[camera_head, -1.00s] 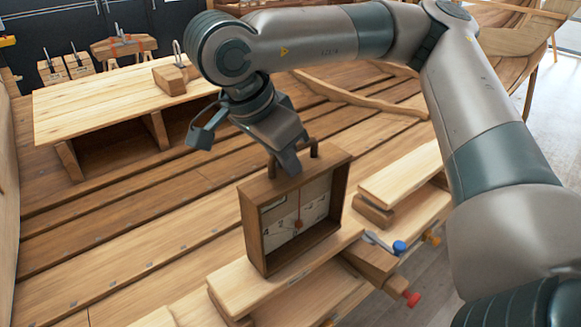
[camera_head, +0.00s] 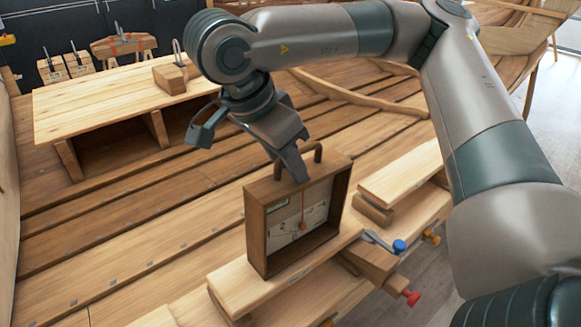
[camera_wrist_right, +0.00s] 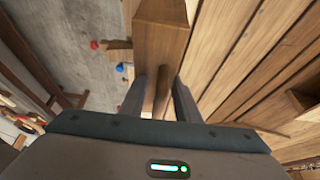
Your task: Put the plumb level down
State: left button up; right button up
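The plumb level is a dark brown open wooden box (camera_head: 256,235) with a pale dial, a red pointer and a handle on top. It stands nearly upright at the pale plank in the head view; I cannot tell whether its whole base touches. My right gripper (camera_head: 297,172) is at the handle from above. In the right wrist view the handle lies between the two fingers (camera_wrist_right: 162,98), and the box top (camera_wrist_right: 162,35) extends beyond them. My left gripper is not in view.
The pale plank (camera_head: 232,289) lies under the level. Another plank (camera_head: 402,178) on a block is to its right, with a blue-knobbed clamp (camera_head: 399,246) and a red knob (camera_head: 412,298) nearby. A raised bench (camera_head: 100,105) stands at the back left. Bare planking is free to the left.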

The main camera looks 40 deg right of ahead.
jog(key=shift+a+r, duration=0.2)
jog(key=shift+r, duration=0.25)
jog(key=b+v, duration=0.2)
jog(key=v, duration=0.9)
